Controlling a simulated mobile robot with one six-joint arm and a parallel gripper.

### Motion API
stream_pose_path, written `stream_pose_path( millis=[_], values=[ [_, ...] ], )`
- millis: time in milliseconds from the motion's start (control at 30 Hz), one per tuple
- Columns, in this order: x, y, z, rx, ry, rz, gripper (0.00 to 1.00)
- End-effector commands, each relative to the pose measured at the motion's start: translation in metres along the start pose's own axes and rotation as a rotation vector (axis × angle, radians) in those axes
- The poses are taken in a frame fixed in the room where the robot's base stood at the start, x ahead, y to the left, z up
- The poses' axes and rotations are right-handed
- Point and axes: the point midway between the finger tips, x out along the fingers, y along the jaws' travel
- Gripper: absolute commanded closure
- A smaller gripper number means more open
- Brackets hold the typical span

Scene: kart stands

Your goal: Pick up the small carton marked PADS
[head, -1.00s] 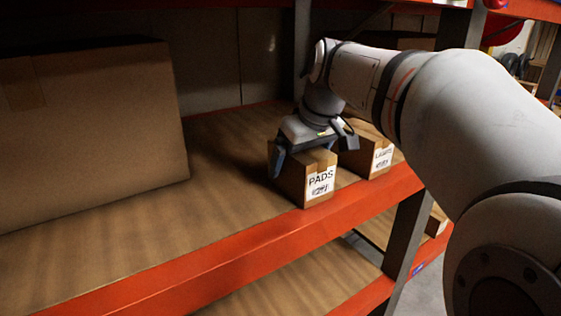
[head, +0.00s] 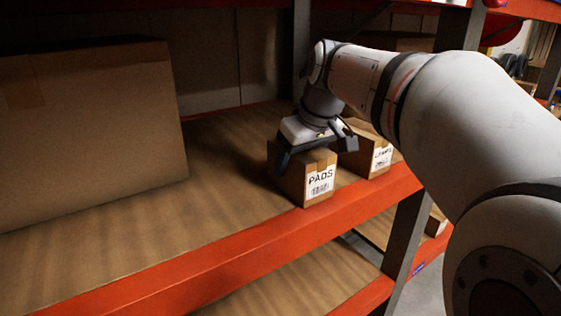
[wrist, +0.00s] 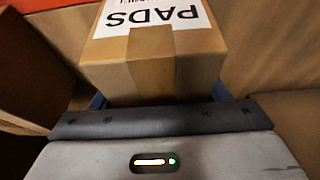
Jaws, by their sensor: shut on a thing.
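The small carton marked PADS (head: 318,187) stands upright on the wooden shelf, close to its orange front edge, with its white label facing out. My gripper (head: 312,158) is over the carton from above, with a finger at its left side and another toward its right side. It is shut on the carton. In the wrist view the carton (wrist: 155,70) fills the space in front of the gripper's palm, its PADS label upside down. The fingers are mostly hidden in that view.
A second small labelled carton (head: 371,157) stands close to the right of the PADS carton. A large brown box (head: 90,140) fills the left of the shelf. An orange beam (head: 240,247) runs along the front. Bare shelf (head: 215,190) lies between.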

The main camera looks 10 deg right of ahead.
Motion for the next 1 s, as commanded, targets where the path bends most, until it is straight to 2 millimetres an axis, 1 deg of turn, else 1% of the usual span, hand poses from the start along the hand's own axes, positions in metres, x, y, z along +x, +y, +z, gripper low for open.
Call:
stream_pose_path(
  millis=[33,67,333,567,667,767,1000],
  values=[
    [0.000,0.000,0.000,0.000,0.000,0.000,0.44],
    [0.000,0.000,0.000,0.000,0.000,0.000,0.46],
    [0.000,0.000,0.000,0.000,0.000,0.000,0.69],
    [-0.001,0.000,-0.001,-0.001,0.002,0.001,0.69],
    [-0.005,0.000,-0.002,-0.001,0.002,0.001,0.69],
    [-0.012,0.000,-0.005,-0.001,0.002,0.001,0.69],
    [-0.043,-0.001,-0.018,-0.002,0.003,0.000,0.69]
  ],
)
